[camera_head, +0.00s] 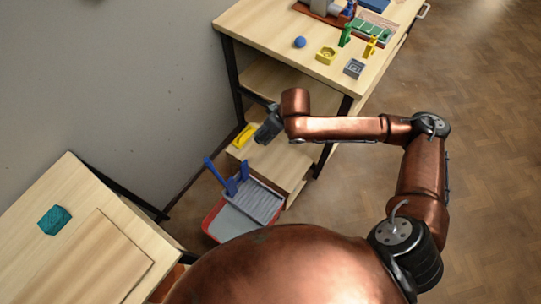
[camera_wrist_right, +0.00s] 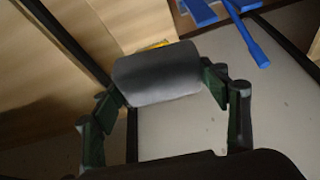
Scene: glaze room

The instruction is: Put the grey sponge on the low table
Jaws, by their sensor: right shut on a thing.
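My right gripper (camera_head: 269,122) reaches in from the right in the head view, in front of the wooden workbench's lower shelves. In the right wrist view its fingers are shut on the grey sponge (camera_wrist_right: 156,76), a dark grey block with rounded corners held across the fingertips. In the head view the sponge is small and hard to tell from the dark gripper. A light wooden table (camera_head: 85,235) stands at the lower left, with a teal block (camera_head: 54,220) on it; I cannot tell for certain that it is the low table. My left gripper is not in view.
The workbench top (camera_head: 270,20) holds a blue ball (camera_head: 300,42), a yellow hexagonal piece (camera_head: 326,55) and a grey block (camera_head: 353,68). A yellow item (camera_head: 244,135) lies on the low shelf near my gripper. A red-rimmed tray (camera_head: 213,216) with blue-handled tools stands below it. Floor at right is clear.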

